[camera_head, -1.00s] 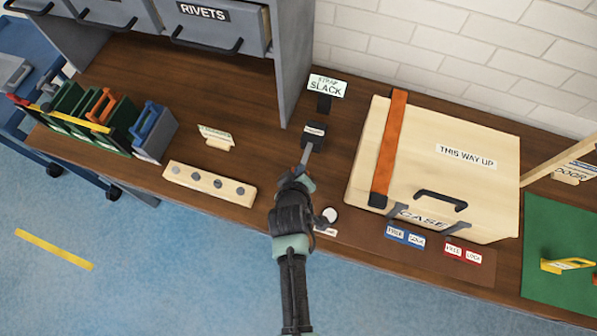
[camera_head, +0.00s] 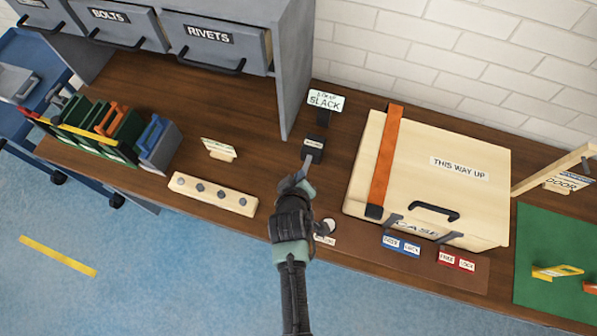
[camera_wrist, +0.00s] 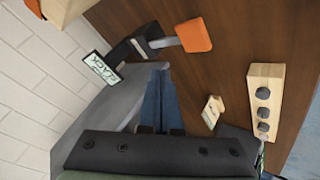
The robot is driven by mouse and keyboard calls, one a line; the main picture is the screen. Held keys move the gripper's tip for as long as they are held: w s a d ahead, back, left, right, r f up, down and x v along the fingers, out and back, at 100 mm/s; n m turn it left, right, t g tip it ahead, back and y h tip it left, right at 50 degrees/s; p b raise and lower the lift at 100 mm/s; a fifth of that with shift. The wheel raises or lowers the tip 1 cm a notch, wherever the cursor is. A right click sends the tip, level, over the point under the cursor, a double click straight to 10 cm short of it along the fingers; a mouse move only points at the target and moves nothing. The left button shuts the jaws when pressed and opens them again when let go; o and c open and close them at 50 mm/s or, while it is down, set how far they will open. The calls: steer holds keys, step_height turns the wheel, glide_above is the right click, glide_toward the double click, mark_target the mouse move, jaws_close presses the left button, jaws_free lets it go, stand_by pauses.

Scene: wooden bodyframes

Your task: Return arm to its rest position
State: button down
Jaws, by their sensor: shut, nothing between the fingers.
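My gripper (camera_head: 304,179) is above the bench's front part, just in front of a small dark block with a white label (camera_head: 314,146). Its fingers (camera_wrist: 160,100) are together and hold nothing in the wrist view. Past them there, a metal lever with an orange end (camera_wrist: 195,35) sticks out from a black base. My arm reaches in from the bottom edge of the head view and hides part of the bench front.
A wooden case (camera_head: 440,180) with an orange strap (camera_head: 384,160) stands right of my gripper. A pale strip with several dark knobs (camera_head: 213,194) lies left. A grey drawer cabinet (camera_head: 215,40) rises behind. The SLACK sign (camera_head: 325,101) stands near its side. Blue floor is open in front.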

steer(key=w+a+r+m+t+b, duration=0.1)
steer(key=w+r+t, duration=0.1)
steer(key=w+r, duration=0.5)
steer(key=w+a+r+m+t+b, duration=0.1)
steer(key=w+r+t, duration=0.15)
steer(key=r, duration=0.75)
step_height(320, 180, up, 19)
steer(key=w+m+t+b, duration=0.2)
steer(key=w+t, duration=0.1)
steer(key=t, duration=0.1)
steer(key=s+d+r+m+t+b, duration=0.1)
steer(key=s+r+t, duration=0.2)
steer(key=r, duration=0.6)
steer(key=s+d+r+m+t, duration=0.1)
steer(key=s+r+t, duration=0.15)
steer(key=r, duration=0.65)
steer(key=s+r+m+t+y+b, duration=0.1)
steer(key=s+r+t, duration=0.3)
steer(key=s+r, duration=0.9)
steer(key=shift+r+m, duration=0.4)
